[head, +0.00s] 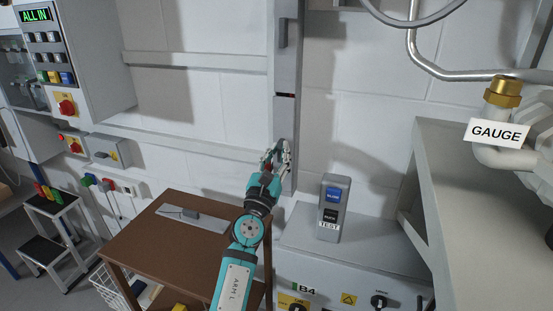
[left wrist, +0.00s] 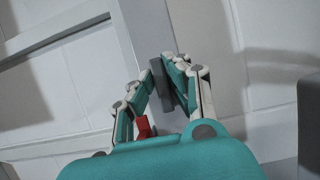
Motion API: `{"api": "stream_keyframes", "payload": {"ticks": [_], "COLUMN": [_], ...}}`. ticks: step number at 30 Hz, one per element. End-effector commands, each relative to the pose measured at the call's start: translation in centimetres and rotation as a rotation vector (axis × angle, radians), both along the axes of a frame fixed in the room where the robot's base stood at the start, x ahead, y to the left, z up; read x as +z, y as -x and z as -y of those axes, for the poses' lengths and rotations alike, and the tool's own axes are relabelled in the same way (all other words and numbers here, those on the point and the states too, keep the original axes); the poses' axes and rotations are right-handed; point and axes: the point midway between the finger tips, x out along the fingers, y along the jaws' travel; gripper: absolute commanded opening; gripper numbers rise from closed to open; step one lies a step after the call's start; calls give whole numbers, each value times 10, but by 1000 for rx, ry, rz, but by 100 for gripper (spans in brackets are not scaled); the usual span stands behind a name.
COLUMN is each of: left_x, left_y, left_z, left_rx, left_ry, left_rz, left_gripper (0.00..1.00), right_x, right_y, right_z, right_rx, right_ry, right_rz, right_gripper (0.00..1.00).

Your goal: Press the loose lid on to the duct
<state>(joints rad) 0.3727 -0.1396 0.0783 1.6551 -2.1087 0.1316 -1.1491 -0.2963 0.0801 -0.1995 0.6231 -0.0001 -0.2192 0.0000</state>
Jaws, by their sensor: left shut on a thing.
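A tall grey duct (head: 285,75) runs up the wall in the middle of the head view. Its front cover shows a cross seam with a dark gap and a small red mark; a dark grip bar (head: 283,32) sits above the seam. My left gripper (head: 275,156) is at the lower part of the duct. In the left wrist view the gripper (left wrist: 154,74) is shut on a dark grey grip bar (left wrist: 161,86) on the duct's front (left wrist: 139,32). I cannot tell whether the cover there sits flush. My right gripper is not in view.
A brown table (head: 145,235) with a flat grey plate (head: 192,220) stands left of my arm. A grey test box (head: 333,208) stands on the cabinet (head: 370,258) right of it. A pipe with a gauge label (head: 498,132) is at the right.

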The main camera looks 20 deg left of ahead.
Motion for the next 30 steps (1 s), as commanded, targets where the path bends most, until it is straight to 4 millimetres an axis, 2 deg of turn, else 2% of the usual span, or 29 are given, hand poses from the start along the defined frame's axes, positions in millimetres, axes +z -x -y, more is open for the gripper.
{"api": "stream_keyframes", "payload": {"ticks": [30], "left_x": [5], "left_y": [-1], "left_z": [-1], "left_rx": [1], "left_ry": [0], "left_rz": [14], "left_gripper": [0], "right_x": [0], "right_y": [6], "right_z": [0], "right_rx": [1], "right_ry": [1], "right_rz": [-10], "right_gripper": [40]}}
